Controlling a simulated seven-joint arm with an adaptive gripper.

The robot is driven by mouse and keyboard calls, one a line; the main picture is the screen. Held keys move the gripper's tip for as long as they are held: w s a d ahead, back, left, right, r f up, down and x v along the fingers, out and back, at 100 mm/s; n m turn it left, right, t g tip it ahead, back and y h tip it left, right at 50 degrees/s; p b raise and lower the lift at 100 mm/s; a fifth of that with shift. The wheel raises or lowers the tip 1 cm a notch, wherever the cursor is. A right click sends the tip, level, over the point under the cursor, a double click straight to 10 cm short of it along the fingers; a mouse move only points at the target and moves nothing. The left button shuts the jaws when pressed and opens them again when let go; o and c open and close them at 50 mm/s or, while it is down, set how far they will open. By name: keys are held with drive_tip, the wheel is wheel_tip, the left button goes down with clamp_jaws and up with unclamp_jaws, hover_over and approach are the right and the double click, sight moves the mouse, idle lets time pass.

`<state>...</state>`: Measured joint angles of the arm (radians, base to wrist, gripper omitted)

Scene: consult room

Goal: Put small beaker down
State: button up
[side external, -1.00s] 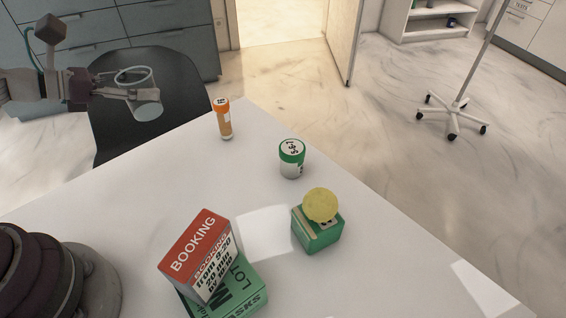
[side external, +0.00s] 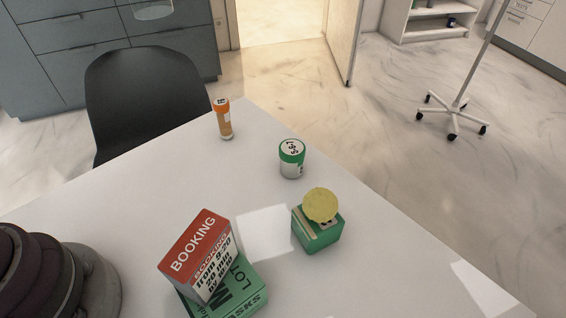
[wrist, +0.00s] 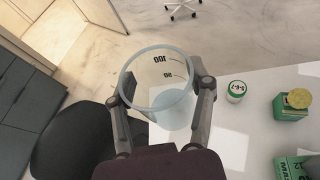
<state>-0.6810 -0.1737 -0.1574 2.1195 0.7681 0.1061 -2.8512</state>
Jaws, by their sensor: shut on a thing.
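The small beaker (wrist: 158,97) is clear, with a pale rim and black marks. In the wrist view my gripper (wrist: 163,82) is shut on it, one finger on each side. The beaker's open mouth faces the camera and it looks empty. In the side view only the lower part of the beaker (side external: 153,10) shows at the top edge, well above the table's height; my gripper is out of that picture. The white table (side external: 150,210) lies below.
On the table stand an orange-capped vial (side external: 224,120), a green-lidded jar (side external: 291,160), a green box (side external: 318,236) with a yellow round thing (side external: 320,205) on top, and a red-and-white booking box (side external: 200,255) on a green box (side external: 240,290). A black chair (side external: 145,95) stands behind. The table's left part is clear.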

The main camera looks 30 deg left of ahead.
drive_tip(key=d+f+m+g+h, duration=0.3)
drive_tip(key=d+m+h, duration=0.15)
drive_tip(key=d, duration=0.45)
drive_tip(key=d+f+m+g+h, duration=0.2)
drive_tip(key=d+m+g+h, duration=0.25)
drive_tip(key=d, duration=0.45)
drive_tip(key=s+d+r+m+g+y, duration=0.1)
drive_tip(key=s+d+r+m+g, duration=0.1)
drive_tip(key=s+d+m+g, duration=0.55)
drive_tip(key=s+d+r+m+g, duration=0.3)
drive_tip(key=s+d+m+g, duration=0.15)
drive_tip(key=s+d, duration=0.45)
drive_tip(key=shift+n, duration=0.3)
drive_tip(key=f, duration=0.8)
drive_tip(key=w+f, duration=0.1)
drive_tip(key=f, duration=1.7)
drive_tip(key=shift+w+d+f, duration=0.2)
drive_tip(key=shift+d+f, duration=0.05)
drive_tip(key=shift+d, duration=0.05)
drive_tip(key=shift+f, duration=0.45)
drive_tip(key=o, duration=0.5)
drive_tip(key=shift+f, duration=0.1)
drive_tip(key=o, duration=0.6)
drive_tip(key=shift+c, duration=0.2)
